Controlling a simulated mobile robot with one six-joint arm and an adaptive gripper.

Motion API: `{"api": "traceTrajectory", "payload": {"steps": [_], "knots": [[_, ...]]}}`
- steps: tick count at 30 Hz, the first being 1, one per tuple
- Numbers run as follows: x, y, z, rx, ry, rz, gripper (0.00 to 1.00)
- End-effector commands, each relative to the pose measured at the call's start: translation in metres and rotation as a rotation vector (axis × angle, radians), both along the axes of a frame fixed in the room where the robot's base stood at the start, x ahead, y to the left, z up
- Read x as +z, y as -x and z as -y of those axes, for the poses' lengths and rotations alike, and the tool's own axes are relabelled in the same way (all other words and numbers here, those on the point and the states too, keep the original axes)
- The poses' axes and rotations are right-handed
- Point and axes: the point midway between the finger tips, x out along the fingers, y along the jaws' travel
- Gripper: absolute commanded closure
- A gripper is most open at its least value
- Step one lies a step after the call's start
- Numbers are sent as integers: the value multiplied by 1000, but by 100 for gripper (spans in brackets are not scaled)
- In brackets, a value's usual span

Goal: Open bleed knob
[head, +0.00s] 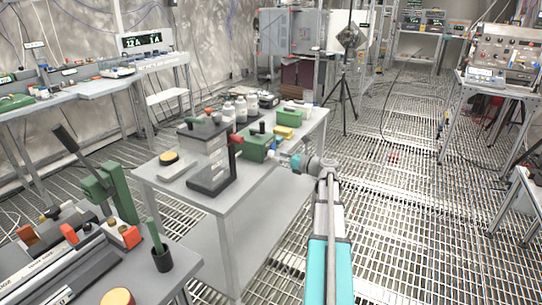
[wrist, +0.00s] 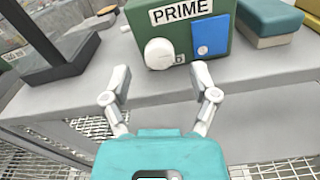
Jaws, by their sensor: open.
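A green box (wrist: 183,14) labelled PRIME stands on a grey table in the wrist view. A white round knob (wrist: 159,53) sits low on its front face, beside a blue plate (wrist: 210,36). The knob partly covers a small label that ends in D. My gripper (wrist: 161,82) is open and empty, its two fingers spread to either side of the knob's line and short of it, with a gap between. In the head view my gripper (head: 293,160) is at the table's right edge, close to the green box (head: 257,148). The knob is too small to make out there.
A dark stand (wrist: 62,58) is left of the green box, and a teal-and-tan block (wrist: 268,20) is to its right. The head view shows bottles (head: 240,108) behind the box and open grating floor right of the table.

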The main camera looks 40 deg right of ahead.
Motion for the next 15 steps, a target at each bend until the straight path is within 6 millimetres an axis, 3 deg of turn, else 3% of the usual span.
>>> {"api": "traceTrajectory", "payload": {"steps": [6, 15], "knots": [[0, -23, -9, 1, 0, 0, 24], [0, -32, -14, 2, 0, 0, 24]]}}
